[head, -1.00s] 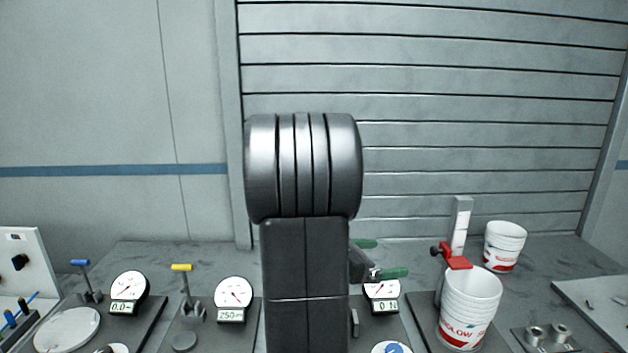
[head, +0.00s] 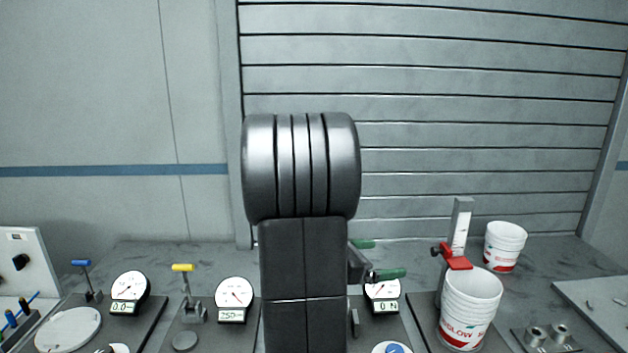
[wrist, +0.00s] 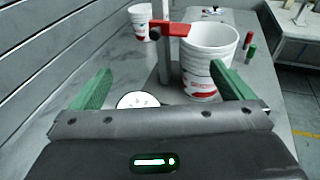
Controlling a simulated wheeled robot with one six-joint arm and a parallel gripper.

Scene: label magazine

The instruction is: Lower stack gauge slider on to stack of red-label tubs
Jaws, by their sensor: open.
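The stack of red-label tubs (head: 467,310) is white with red lettering and stands on a dark plate at the right in the head view. It also shows ahead in the wrist view (wrist: 203,77). The gauge post (head: 460,225) rises behind the stack. The red slider (head: 452,257) sits on the post with its arm at the height of the stack's rim; I cannot tell whether it touches. The slider shows in the wrist view too (wrist: 170,28). My gripper (wrist: 165,88) has green fingers wide apart and empty, short of the stack. In the head view it is partly hidden by my arm.
A separate white tub (head: 505,246) stands behind the stack. Several dial gauges (head: 234,293) and toggle clamps with blue and yellow handles (head: 182,268) line the bench to the left. Metal fittings (head: 546,335) lie right of the stack. A shuttered wall backs the bench.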

